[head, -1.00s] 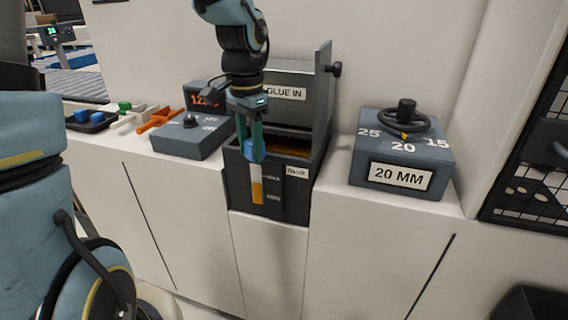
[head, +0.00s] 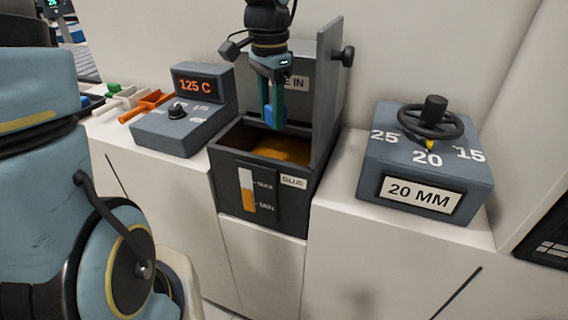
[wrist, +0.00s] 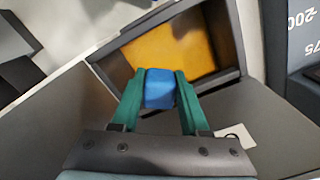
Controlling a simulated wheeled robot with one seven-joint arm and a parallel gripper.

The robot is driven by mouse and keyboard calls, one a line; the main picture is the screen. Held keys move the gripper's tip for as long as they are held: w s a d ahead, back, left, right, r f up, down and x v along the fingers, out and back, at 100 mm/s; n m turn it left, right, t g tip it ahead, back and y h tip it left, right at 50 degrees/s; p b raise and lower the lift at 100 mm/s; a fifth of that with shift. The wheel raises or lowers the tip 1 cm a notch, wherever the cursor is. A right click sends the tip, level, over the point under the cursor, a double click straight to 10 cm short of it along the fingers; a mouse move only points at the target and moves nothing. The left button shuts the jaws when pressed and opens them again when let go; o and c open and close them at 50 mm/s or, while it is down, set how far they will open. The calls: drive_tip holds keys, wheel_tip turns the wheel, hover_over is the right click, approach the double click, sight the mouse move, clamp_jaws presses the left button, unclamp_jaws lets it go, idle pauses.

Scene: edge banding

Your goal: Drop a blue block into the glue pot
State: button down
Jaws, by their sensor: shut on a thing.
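My gripper (head: 272,118) is shut on a blue block (head: 268,115) and points down above the open glue pot. In the wrist view the blue block (wrist: 160,88) sits between the two green fingers, with the orange glue behind it. Orange glue (head: 285,150) shows inside.
A control box (head: 185,130) reading 125 C stands left of the pot. A grey box (head: 425,160) with a handwheel and a 20 MM label stands to the right.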

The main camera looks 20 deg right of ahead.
wheel_tip(320, 180, down, 5)
drive_tip(key=b, duration=0.4)
drive_tip(key=shift+f+b, duration=0.2)
drive_tip(key=shift+b, duration=0.2)
drive_tip(key=shift+c, duration=1.7)
unclamp_jaws()
wheel_tip(320, 180, up, 11)
drive_tip(key=shift+f+b, duration=0.1)
drive_tip(key=shift+b, duration=0.4)
